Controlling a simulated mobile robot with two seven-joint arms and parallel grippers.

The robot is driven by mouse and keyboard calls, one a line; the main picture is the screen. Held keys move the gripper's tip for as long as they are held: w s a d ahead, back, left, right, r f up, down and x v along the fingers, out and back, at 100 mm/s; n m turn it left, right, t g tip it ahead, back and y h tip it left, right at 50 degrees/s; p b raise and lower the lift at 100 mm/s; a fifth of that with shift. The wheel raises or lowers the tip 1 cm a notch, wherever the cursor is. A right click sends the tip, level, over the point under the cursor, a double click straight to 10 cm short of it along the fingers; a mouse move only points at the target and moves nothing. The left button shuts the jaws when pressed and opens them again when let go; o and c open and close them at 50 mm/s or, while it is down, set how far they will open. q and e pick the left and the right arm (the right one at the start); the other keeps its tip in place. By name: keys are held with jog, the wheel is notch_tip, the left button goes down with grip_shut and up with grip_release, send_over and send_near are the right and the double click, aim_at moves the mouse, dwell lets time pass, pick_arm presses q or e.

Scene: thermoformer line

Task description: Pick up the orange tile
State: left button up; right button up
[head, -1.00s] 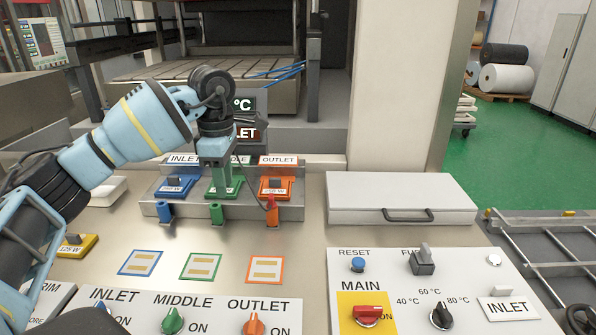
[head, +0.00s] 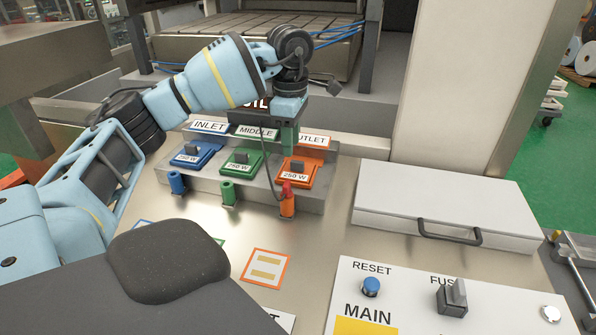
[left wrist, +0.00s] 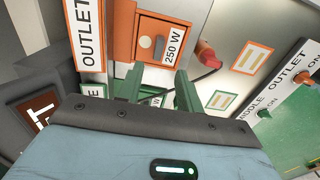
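The orange tile (head: 298,171), marked 250 W with a dark grip block on top, sits on the grey stepped rack in the OUTLET place. It also shows in the left wrist view (left wrist: 165,38), beyond the fingertips. My left gripper (head: 290,143) points down just behind the orange tile in the head view, above the rack. Its two green fingers stand apart and empty in the left wrist view (left wrist: 158,82). I cannot tell how high they are above the rack. My right gripper is not in view.
A green tile (head: 240,162) and a blue tile (head: 196,155) sit to the left on the same rack. A red plug (head: 287,189) with a thin cable stands in front of the orange tile. A white lidded box (head: 450,200) lies to the right.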

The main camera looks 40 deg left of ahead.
aim_at(297, 162)
pick_arm(q)
jog(key=shift+w+d+f, duration=0.15)
jog(key=shift+f, duration=0.8)
jog(key=shift+w+d+f, duration=0.1)
jog(key=shift+w+f, duration=0.1)
jog(key=shift+f, duration=0.75)
jog(key=shift+w+d+f, duration=0.15)
jog(key=shift+f, duration=0.8)
jog(key=shift+c, duration=0.3)
grip_shut()
